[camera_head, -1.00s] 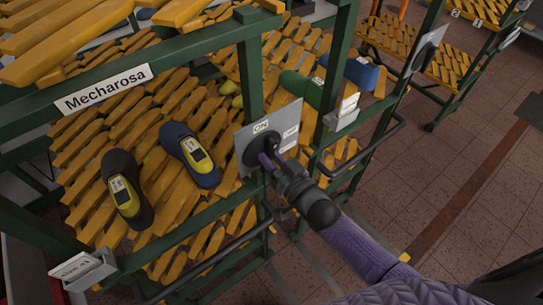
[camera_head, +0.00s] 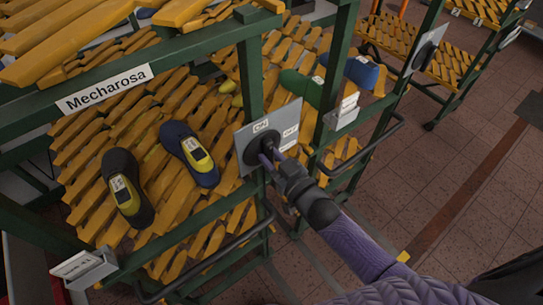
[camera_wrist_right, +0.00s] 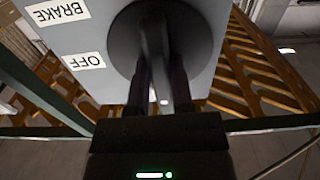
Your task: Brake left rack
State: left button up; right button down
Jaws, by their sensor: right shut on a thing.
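The left rack (camera_head: 180,110) is a green-framed rack with slatted yellow shelves and a "Mecharosa" sign. A grey brake panel (camera_head: 288,117) is fixed to its right post. A round dark brake knob (camera_head: 252,146) sits on the panel. My right gripper (camera_head: 268,152) is at the knob, shut on its raised grip. In the right wrist view, the dark knob (camera_wrist_right: 200,32) is large, with the fingers (camera_wrist_right: 160,90) either side of its grip. The labels "BRAKE" (camera_wrist_right: 58,11) and "OFF" (camera_wrist_right: 84,61) appear upside down there. My left gripper is out of view.
Green (camera_head: 300,88) and blue (camera_head: 361,72) lasts lie farther right. Another rack (camera_head: 448,60) stands at the back right. Tiled floor at right is clear.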

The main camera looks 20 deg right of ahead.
jog(key=c, duration=0.5)
grip_release()
jog(key=v, duration=1)
